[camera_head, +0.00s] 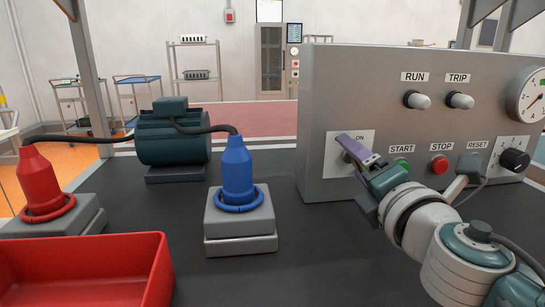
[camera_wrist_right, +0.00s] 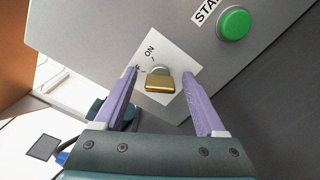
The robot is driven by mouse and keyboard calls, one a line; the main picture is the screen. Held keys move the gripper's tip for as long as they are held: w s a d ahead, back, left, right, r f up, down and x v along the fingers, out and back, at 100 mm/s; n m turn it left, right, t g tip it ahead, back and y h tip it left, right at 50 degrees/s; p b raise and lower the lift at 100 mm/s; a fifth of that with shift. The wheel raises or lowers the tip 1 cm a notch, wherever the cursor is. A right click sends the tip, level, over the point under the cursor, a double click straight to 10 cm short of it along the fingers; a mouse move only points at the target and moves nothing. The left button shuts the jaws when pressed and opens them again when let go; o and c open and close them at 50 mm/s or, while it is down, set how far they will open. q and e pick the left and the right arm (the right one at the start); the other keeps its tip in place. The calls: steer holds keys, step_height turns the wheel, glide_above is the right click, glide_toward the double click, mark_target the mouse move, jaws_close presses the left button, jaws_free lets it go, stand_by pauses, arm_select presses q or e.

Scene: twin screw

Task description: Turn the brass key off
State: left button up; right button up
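The brass key (camera_wrist_right: 158,84) shows in the right wrist view, a gold-coloured block in front of a silvery round collar on a white plate (camera_wrist_right: 180,57). The plate reads ON above the key; a second label, ending in F, is partly hidden by a finger. My right gripper (camera_wrist_right: 164,90) is open, its two purple fingers apart on either side of the key with gaps visible. In the head view, my right gripper (camera_head: 350,146) is at the white plate (camera_head: 337,166) on the grey panel (camera_head: 325,95) and hides the key. My left gripper is not in view.
The green START button (camera_wrist_right: 234,24) is right of the plate. A red STOP button (camera_head: 439,164) and black knob (camera_head: 514,159) lie farther right. A blue plug (camera_head: 237,172), red plug (camera_head: 40,182) and red bin (camera_head: 85,270) occupy the bench left of the panel.

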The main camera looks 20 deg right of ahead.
steer(key=shift+s+a, duration=0.15)
steer(key=shift+s, duration=0.3)
steer(key=b+v, duration=0.1)
steer(key=v, duration=0.7)
steer(key=shift+s+f, duration=0.1)
steer(key=shift+s+a, duration=0.1)
steer(key=shift+s, duration=0.3)
